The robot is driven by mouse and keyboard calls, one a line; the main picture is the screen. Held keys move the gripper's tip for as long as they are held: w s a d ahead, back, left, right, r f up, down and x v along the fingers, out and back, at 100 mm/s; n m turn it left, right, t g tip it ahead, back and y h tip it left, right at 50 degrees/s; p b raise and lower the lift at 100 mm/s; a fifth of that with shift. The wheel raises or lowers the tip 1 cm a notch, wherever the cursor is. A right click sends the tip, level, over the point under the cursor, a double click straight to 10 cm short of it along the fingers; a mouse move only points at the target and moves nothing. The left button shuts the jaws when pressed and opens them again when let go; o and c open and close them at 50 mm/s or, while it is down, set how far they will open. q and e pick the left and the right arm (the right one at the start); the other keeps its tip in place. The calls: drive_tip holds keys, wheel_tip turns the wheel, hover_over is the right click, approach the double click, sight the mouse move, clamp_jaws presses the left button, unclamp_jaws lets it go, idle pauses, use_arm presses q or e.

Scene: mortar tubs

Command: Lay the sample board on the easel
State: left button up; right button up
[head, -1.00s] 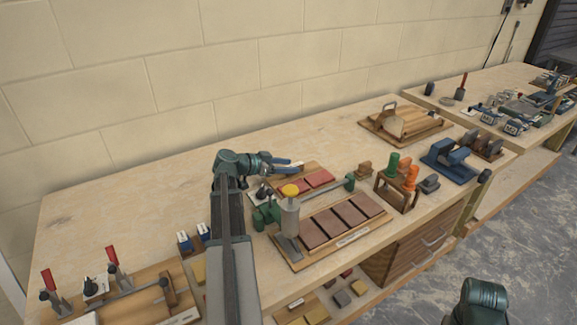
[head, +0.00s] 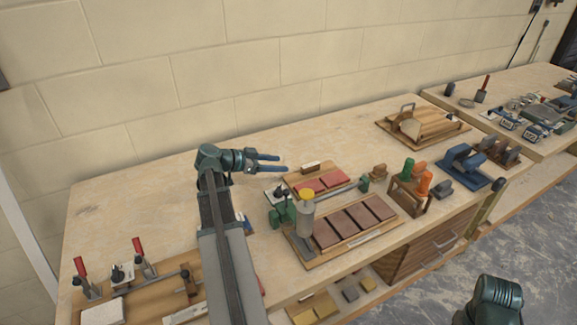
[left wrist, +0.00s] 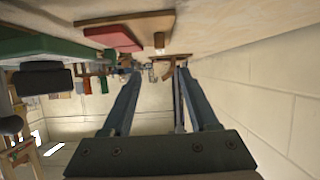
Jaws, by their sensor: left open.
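My left gripper (head: 283,163) is open and empty. It hovers above the bench, just to the left of a small wooden board with red tiles (head: 322,182). In the left wrist view nothing sits between its spread fingers (left wrist: 157,75), and a red tile (left wrist: 112,40) shows beyond them. A larger wooden board with brown tiles (head: 345,225) and a white label lies in front of the red one. I cannot tell for sure which board is the sample board, nor which piece is the easel. My right gripper is out of view.
A green tool with a yellow-topped cylinder (head: 307,215) stands at the brown-tiled board. A wooden rack (head: 410,190) holds green and orange handles. A wooden fixture with a metal handle (head: 422,128) is at the back right. Red-handled clamps (head: 140,255) stand front left. The bench's back left is clear.

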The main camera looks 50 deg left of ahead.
use_arm(q)
drive_tip(key=r+p, duration=0.1)
drive_tip(key=p, duration=0.1)
drive_tip(key=b, duration=0.4)
approach(310, 165)
drive_tip(key=w, duration=0.1)
drive_tip(key=w+d+f, duration=0.1)
drive_tip(key=w, duration=0.1)
drive_tip(key=shift+w+d+f+g, duration=0.1)
drive_tip(key=shift+w+f+g, duration=0.1)
drive_tip(key=shift+g, duration=0.2)
drive_tip(key=shift+w+d+f, duration=0.2)
drive_tip(key=shift+w+f, duration=0.05)
drive_tip(key=shift+w, duration=0.45)
drive_tip(key=b+x, duration=0.1)
drive_tip(key=x, duration=0.1)
drive_tip(key=b+x, duration=0.2)
drive_tip(key=x, duration=0.1)
drive_tip(key=shift+w+a+f, duration=0.1)
drive_tip(key=shift+a, duration=0.1)
drive_tip(key=shift+c, duration=0.2)
clamp_jaws()
